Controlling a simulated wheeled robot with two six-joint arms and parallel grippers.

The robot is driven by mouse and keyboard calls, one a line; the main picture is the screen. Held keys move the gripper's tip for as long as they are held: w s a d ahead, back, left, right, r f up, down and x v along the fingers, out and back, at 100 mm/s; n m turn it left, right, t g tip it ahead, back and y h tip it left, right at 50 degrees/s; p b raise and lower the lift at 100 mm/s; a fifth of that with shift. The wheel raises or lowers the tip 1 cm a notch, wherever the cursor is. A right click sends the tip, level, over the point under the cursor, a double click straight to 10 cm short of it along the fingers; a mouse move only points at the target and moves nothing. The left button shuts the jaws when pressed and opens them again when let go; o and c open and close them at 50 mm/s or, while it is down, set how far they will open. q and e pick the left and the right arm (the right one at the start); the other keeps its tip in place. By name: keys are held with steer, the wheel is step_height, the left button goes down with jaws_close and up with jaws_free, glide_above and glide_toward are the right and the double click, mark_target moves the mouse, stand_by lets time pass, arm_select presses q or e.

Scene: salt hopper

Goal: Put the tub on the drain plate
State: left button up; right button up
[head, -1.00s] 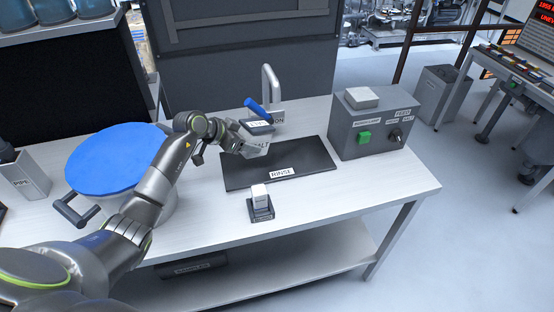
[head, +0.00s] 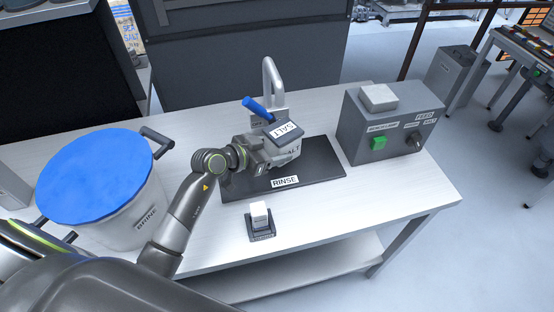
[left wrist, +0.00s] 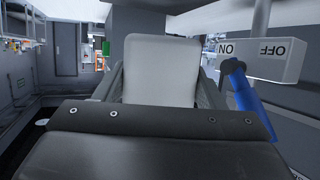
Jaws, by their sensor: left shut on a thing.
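The tub (head: 289,151) is a light grey container with a dark top, labelled SALT. My left gripper (head: 272,154) is shut on it and holds it over the back part of the drain plate. In the left wrist view the tub (left wrist: 161,70) shows as a pale face between the fingers. The drain plate (head: 322,178) is a flat dark slab labelled RINSE on the white table. I cannot tell whether the tub touches the plate; the gripper hides part of both. My right gripper is not in view.
A tap (head: 270,75) with a blue lever (head: 258,108) stands close behind the tub. A grey feed box (head: 368,117) with a green button is at the right. A brine bucket (head: 140,215) with a blue lid is at the left. A small white block (head: 259,214) sits in front of the plate.

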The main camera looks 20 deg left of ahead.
arm_select(q)
steer(key=f, duration=0.3)
steer(key=shift+s+d+f+b, duration=0.2)
steer(key=shift+s+f+b, duration=0.1)
steer(key=shift+s+f, duration=0.1)
step_height(320, 180, down, 4)
steer(key=shift+w+a+r+b, duration=0.1)
steer(key=shift+w+r+b, duration=0.05)
steer(key=shift+r+b, duration=0.15)
steer(key=shift+f, duration=0.3)
steer(key=o, duration=0.8)
steer(key=shift+f, duration=0.1)
steer(key=o, duration=0.5)
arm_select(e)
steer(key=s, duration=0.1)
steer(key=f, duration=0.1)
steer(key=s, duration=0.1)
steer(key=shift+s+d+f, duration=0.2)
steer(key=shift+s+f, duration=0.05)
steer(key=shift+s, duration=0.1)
